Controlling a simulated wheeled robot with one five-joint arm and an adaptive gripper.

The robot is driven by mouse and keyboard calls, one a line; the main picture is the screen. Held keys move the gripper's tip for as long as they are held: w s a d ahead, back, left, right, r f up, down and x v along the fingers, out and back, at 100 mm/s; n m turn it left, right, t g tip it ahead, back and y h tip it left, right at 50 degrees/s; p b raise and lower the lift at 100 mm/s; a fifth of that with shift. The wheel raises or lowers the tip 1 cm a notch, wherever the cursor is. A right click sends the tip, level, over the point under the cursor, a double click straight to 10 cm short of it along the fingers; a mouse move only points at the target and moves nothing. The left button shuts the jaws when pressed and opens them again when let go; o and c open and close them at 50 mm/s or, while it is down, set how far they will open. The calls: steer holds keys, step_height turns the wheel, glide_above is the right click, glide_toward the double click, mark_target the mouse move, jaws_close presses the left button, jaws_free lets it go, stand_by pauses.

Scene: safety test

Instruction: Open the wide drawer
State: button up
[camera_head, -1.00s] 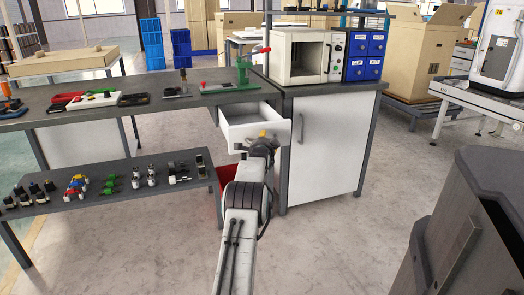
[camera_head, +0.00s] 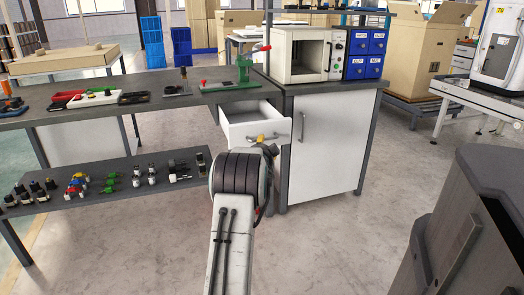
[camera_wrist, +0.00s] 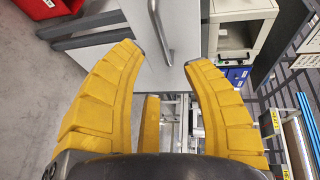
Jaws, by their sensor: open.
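A white drawer (camera_head: 254,130) under the workbench stands pulled out, at the middle of the head view. Its inside shows from above. My gripper (camera_head: 262,139) is just in front of the drawer front, partly hidden by my arm. In the wrist view my gripper (camera_wrist: 163,52) is open, its yellow fingers spread wide with nothing between them. A metal bar handle (camera_wrist: 160,30) on a pale panel lies beyond the fingertips, apart from them. I cannot tell whether that handle belongs to the drawer or to the cabinet door.
A white cabinet (camera_head: 330,150) with a vertical handle stands right of the drawer, with an oven (camera_head: 300,55) on top. A low shelf (camera_head: 110,195) with small parts is at left. The floor between is clear.

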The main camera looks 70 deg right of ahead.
steer(key=shift+v, duration=0.9)
